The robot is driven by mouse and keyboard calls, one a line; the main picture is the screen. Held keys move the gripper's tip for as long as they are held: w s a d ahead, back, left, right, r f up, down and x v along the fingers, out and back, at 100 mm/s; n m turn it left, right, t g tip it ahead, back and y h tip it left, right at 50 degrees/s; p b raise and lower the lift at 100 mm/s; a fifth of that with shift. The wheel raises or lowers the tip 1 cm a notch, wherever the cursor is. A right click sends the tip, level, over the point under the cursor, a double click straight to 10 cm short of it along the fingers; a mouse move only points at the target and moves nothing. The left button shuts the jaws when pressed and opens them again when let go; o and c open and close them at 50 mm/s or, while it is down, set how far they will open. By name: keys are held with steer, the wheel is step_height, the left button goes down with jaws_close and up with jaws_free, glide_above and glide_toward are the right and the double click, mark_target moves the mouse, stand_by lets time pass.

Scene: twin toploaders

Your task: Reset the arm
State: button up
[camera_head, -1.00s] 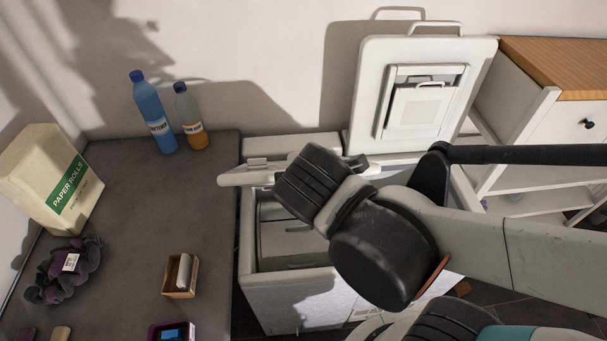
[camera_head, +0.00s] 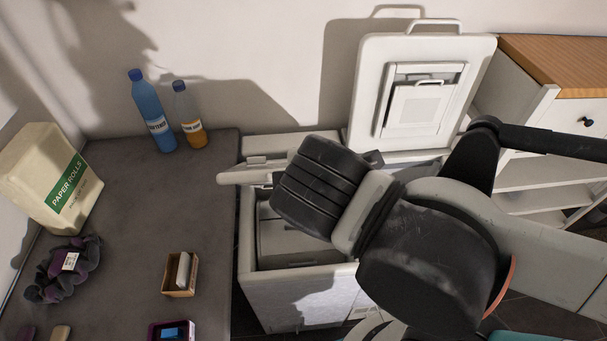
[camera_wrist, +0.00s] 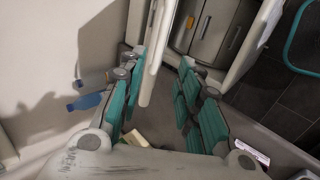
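My gripper (camera_wrist: 161,62) shows in the wrist view with its two teal-padded fingers spread apart, and nothing is gripped between them. A white edge of the machine lies in line with the gap between the fingers; I cannot tell how far beyond them it is. In the head view my arm's black joints and pale links cover much of the white toploader (camera_head: 300,298), and the gripper fingers are not clearly seen. The toploader's lid (camera_head: 480,62) stands upright against the wall. Its opening shows grey inside, partly hidden by my arm.
A grey counter (camera_head: 135,230) at the left holds a blue bottle (camera_head: 150,108), an orange bottle (camera_head: 188,112), a paper rolls pack (camera_head: 50,180), a dark scrunched cloth (camera_head: 50,280) and a small wooden box (camera_head: 192,280). A white cabinet (camera_head: 555,130) with a wooden top stands right.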

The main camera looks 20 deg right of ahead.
steer(key=shift+f, duration=0.1)
steer(key=d+f+m+b, duration=0.4)
steer(key=f+m+b, duration=0.3)
steer(key=f+m, duration=0.1)
steer(key=w+d+f+m+y+b, duration=0.1)
steer(key=d+f+m+b, duration=0.3)
steer(key=f+m+b, duration=0.3)
steer(key=shift+w+d+f+m+g+y+b, duration=0.3)
steer(key=shift+f+m+g+b, duration=0.15)
steer(key=shift+b, duration=0.3)
steer(key=shift+f, duration=0.1)
steer(key=shift+c, duration=0.2)
